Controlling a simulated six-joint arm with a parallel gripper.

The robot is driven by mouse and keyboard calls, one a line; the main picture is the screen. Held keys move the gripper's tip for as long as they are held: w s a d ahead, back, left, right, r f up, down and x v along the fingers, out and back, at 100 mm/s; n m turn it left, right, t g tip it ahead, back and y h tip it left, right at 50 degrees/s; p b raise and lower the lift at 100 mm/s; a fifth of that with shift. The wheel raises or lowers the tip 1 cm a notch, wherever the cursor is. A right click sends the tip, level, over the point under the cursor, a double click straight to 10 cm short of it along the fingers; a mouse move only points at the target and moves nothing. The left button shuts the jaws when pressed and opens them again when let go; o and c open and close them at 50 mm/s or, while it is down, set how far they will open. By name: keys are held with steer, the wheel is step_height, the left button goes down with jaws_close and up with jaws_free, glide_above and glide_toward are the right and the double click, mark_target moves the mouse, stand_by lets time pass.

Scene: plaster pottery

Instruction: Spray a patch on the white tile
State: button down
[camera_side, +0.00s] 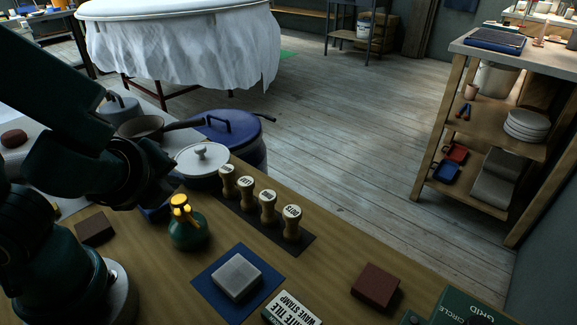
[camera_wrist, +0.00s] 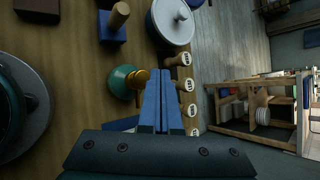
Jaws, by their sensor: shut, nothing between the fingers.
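The white tile (camera_side: 237,276) is a pale grey-white square block lying on a blue mat (camera_side: 207,282) at the front of the wooden table. A round green spray bottle (camera_side: 188,233) with a yellow-orange head stands upright just behind and left of the mat. The bottle also shows in the wrist view (camera_wrist: 120,82), left of my fingers. My gripper (camera_wrist: 162,73) has its two blue fingers together and empty, with the bottle beside them and apart. In the wrist view the gripper body hides the tile and most of the mat. In the side view my fingertips cannot be made out.
Several wooden stamps (camera_side: 268,206) stand in a row on a dark strip behind the tile. A brown block (camera_side: 375,287) and a white-tile/wave-stamp card (camera_side: 291,309) lie to the right. A lidded white pot (camera_side: 202,160) and a blue pot (camera_side: 226,130) stand behind.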

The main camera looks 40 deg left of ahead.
mark_target(176, 201)
steer(key=shift+r, duration=2.35)
steer(key=shift+a+r+n, duration=0.1)
steer(key=shift+a+n, duration=0.2)
steer(key=shift+a, duration=0.1)
steer(key=s+a+f+n+g+h, duration=0.25)
steer(key=s+n, duration=0.25)
steer(key=n, duration=0.4)
steer(key=w+d+r+n+t+h, duration=0.1)
steer(key=w+d+n+h, duration=0.1)
steer(key=d+n, duration=0.5)
steer(key=shift+d+r+n+h, duration=0.2)
steer(key=shift+n+h, duration=0.65)
steer(key=shift+n, duration=0.15)
